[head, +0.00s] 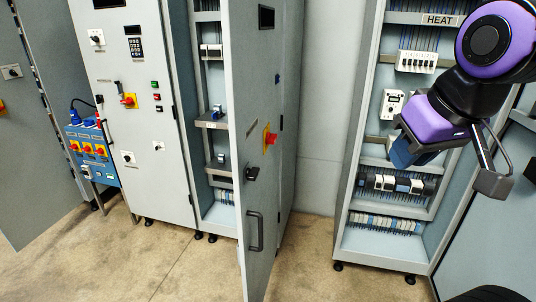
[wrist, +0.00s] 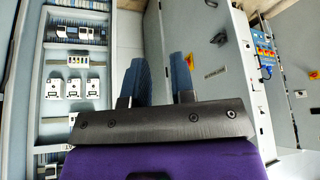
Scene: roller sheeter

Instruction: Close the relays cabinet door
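Two grey cabinets stand open, and I read no "relays" label on either. The centre-left cabinet (head: 215,130) has its tall door (head: 262,160) swung out towards me, seen nearly edge-on. The door carries a red-and-yellow switch, a black latch and a black bar handle (head: 256,230). The right cabinet (head: 345,225), marked HEAT, holds rows of modules; its door (head: 495,215) stands open at the right edge. My gripper (head: 405,152) hangs in front of the right cabinet, away from the centre door. In the wrist view, its two blue fingers (wrist: 157,80) are apart with nothing between them.
A closed cabinet (head: 135,110) with switches stands at left. A blue box (head: 92,152) with red-and-yellow switches is beside it. A grey panel (head: 30,140) stands far left. Brown floor (head: 130,260) is clear in front. In the wrist view, an open module cabinet (wrist: 78,75) fills the left.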

